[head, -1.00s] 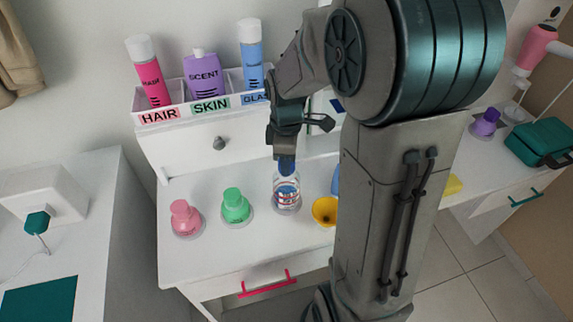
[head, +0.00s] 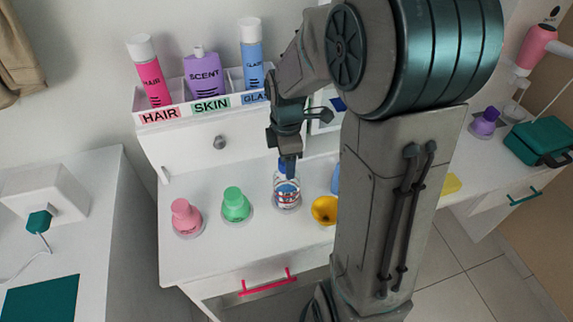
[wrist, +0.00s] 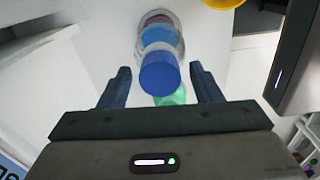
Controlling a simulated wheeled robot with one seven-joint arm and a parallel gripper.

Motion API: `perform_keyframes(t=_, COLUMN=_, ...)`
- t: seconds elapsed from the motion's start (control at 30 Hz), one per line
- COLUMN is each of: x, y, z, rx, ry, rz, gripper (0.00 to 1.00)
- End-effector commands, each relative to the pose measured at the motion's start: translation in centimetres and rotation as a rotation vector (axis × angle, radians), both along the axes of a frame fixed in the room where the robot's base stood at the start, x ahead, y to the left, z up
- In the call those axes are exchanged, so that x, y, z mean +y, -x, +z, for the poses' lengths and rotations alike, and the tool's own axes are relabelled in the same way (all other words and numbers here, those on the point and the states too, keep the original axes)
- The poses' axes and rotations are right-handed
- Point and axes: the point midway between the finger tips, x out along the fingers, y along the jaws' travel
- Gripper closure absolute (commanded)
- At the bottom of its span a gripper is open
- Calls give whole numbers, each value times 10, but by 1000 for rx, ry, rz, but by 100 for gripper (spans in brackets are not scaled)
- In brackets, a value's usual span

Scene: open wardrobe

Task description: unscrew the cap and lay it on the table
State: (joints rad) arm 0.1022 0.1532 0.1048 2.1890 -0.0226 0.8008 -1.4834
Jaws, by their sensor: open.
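A clear bottle (head: 287,194) with a striped label stands upright on the white table (head: 215,262). Its blue cap (head: 283,166) is on the bottle's top. In the wrist view the blue cap (wrist: 160,74) lies between and slightly beyond the two fingertips, with a gap on each side. My gripper (head: 289,162) is above the bottle, pointing down; it also shows in the wrist view (wrist: 164,84), its jaws open and empty. In the head view the fingers partly cover the cap.
A pink bottle (head: 186,217) and a green bottle (head: 236,205) stand left of the clear bottle. A yellow funnel-like piece (head: 324,210) is close on its right. A rack (head: 190,113) stands behind. The table front is clear.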

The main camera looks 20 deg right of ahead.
Motion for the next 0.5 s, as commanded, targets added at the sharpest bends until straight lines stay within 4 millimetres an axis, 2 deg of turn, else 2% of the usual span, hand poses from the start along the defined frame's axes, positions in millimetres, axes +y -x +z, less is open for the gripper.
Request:
perform_keyframes(t=0.2, x=0, y=0, z=0, rx=-1, ry=0, rz=-45, gripper=42)
perform_keyframes(t=0.5, x=0, y=0, z=0, rx=-1, ry=-1, rz=-379, gripper=42)
